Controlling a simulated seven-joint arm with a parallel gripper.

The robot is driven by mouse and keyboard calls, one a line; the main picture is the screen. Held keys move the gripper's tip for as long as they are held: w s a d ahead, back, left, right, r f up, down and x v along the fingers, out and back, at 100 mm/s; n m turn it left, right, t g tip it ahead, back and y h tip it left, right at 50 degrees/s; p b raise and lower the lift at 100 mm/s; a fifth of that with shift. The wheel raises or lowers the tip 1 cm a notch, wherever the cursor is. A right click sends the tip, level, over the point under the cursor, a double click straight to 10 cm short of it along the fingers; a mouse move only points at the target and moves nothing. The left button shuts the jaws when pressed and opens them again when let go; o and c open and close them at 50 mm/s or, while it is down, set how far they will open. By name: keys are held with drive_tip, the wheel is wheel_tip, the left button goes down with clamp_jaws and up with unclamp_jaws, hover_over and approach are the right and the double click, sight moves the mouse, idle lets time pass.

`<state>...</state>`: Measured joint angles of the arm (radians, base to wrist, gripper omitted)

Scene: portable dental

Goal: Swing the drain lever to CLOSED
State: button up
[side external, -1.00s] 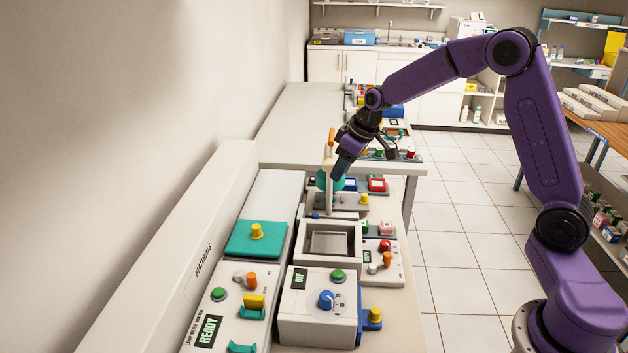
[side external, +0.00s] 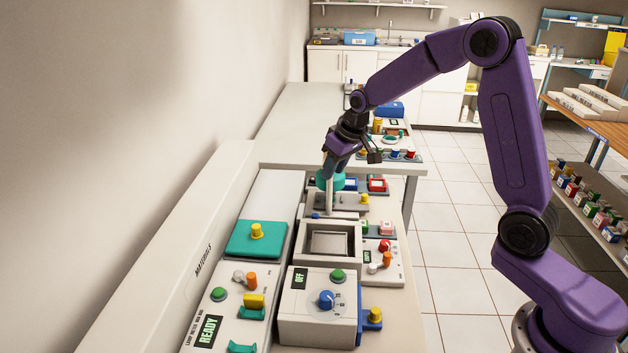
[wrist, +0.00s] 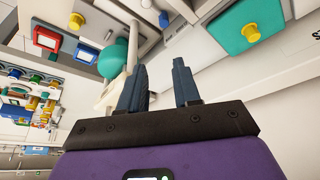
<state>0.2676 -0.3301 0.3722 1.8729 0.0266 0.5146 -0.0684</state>
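My gripper (side external: 331,172) points down over the teal rounded part (side external: 338,183), which sits by an upright pale post (side external: 330,198) in the side view. In the wrist view my gripper (wrist: 160,68) has its two dark fingers apart with nothing visible held between them. The teal part (wrist: 113,58) and a cream piece (wrist: 106,97) lie just left of the left finger there. I cannot tell for certain which part is the drain lever; no CLOSED label is readable. The orange-tipped handle seen earlier beside the gripper is hidden now.
An open grey basin (side external: 330,242) stands in front of the post, and a control box (side external: 318,306) with a blue dial nearer still. A teal lid with a yellow knob (side external: 256,231) is at left. A red-framed unit (side external: 377,185) stands right of the post.

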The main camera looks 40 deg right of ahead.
sight(317, 214)
drive_tip(key=w+f, duration=0.1)
drive_tip(key=f, duration=0.4)
drive_tip(key=w+a+f+m, duration=0.1)
drive_tip(key=w+f, duration=0.1)
drive_tip(key=f, duration=0.3)
drive_tip(key=w+f+m, duration=0.1)
drive_tip(key=f, duration=0.4)
drive_tip(key=shift+w+a+f+h, duration=0.25)
drive_tip(key=shift+h, duration=0.15)
drive_tip(key=shift+w+f+m, duration=0.2)
drive_tip(key=shift+m, duration=0.1)
drive_tip(key=shift+w+d+m+h, duration=0.15)
drive_tip(key=shift+m+h, duration=0.1)
drive_tip(key=shift+m, duration=0.25)
drive_tip(key=shift+w+d+m+h, duration=0.1)
drive_tip(key=shift+m+h, duration=0.15)
drive_tip(key=shift+m, duration=0.25)
drive_tip(key=shift+d+r+m, duration=0.1)
drive_tip(key=shift+r+m, duration=0.1)
drive_tip(key=shift+m, duration=0.1)
drive_tip(key=v, duration=1.7)
drive_tip(key=s+a+r+n+g, duration=0.1)
drive_tip(key=s+a+n, duration=0.1)
drive_tip(key=a, duration=0.5)
drive_tip(key=shift+s+r, duration=0.35)
drive_tip(key=shift+s, duration=0.2)
